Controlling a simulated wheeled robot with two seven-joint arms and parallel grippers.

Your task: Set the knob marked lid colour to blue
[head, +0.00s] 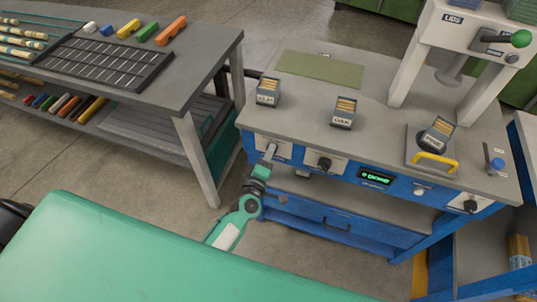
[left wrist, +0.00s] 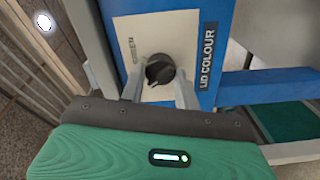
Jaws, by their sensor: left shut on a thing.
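The lid colour knob (left wrist: 160,68) is round and black on a pale panel (left wrist: 185,32) set in a blue frame. A dark LID COLOUR label (left wrist: 208,55) runs along the panel's right side in the left wrist view. The word GREEN is printed to the left of the knob; other position marks are hidden or unreadable. A small light mark shows at the knob's lower left. My left gripper (left wrist: 158,84) is shut on the knob, one finger on each side. In the head view my left gripper (head: 269,152) is at the bench's leftmost front panel and hides the knob. My right gripper is out of view.
The blue bench has another black knob (head: 324,163), a green-lit display (head: 377,178) and a further knob (head: 470,206) along its front. Labelled bins, a yellow handle (head: 435,162) and a press (head: 450,50) stand on top. A grey table (head: 190,75) is at the left.

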